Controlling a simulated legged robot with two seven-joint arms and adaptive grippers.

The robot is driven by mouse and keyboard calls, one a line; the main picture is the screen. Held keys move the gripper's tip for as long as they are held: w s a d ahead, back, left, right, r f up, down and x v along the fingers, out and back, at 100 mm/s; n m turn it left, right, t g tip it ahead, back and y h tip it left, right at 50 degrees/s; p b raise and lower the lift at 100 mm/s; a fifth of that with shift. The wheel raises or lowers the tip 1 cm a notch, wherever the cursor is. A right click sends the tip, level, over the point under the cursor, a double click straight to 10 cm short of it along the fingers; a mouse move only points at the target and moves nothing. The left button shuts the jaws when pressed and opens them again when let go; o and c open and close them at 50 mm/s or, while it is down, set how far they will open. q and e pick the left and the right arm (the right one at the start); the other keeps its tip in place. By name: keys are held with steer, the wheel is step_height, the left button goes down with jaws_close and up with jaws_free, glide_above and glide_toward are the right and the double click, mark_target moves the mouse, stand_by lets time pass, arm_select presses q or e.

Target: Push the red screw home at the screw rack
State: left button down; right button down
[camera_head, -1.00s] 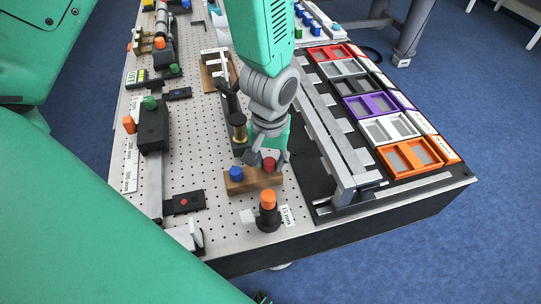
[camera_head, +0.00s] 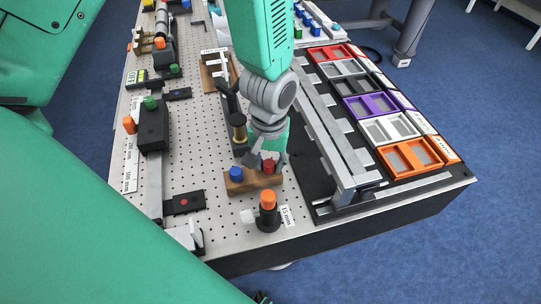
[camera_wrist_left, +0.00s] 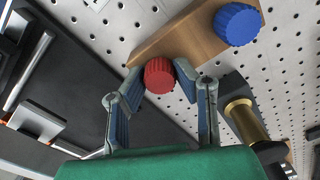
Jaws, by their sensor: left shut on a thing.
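The screw rack (camera_head: 247,184) is a small wooden block on the perforated table. The red screw (camera_head: 268,166) stands at its right end and the blue screw (camera_head: 236,174) at its left end. My left gripper (camera_head: 264,160) comes down from above, with its fingers at the red screw's head. In the left wrist view, the two fingertips (camera_wrist_left: 160,72) press on either side of the red knob (camera_wrist_left: 159,76), and the blue knob (camera_wrist_left: 237,24) stands apart at the upper right. How deep the red screw sits in the block is hidden. My right gripper is not seen.
A black post with an orange knob (camera_head: 268,201) stands just in front of the rack. A black and brass part (camera_head: 239,128) is close behind it. A metal rail (camera_head: 330,140) and coloured trays (camera_head: 385,130) are to the right.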

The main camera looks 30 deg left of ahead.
arm_select(q)
steer(key=shift+p, duration=0.35)
stand_by(0.8)
steer(key=c, duration=1.2)
jaws_free()
steer(key=shift+o, duration=0.2)
step_height(320, 180, up, 12)
steer(key=shift+f, duration=0.15)
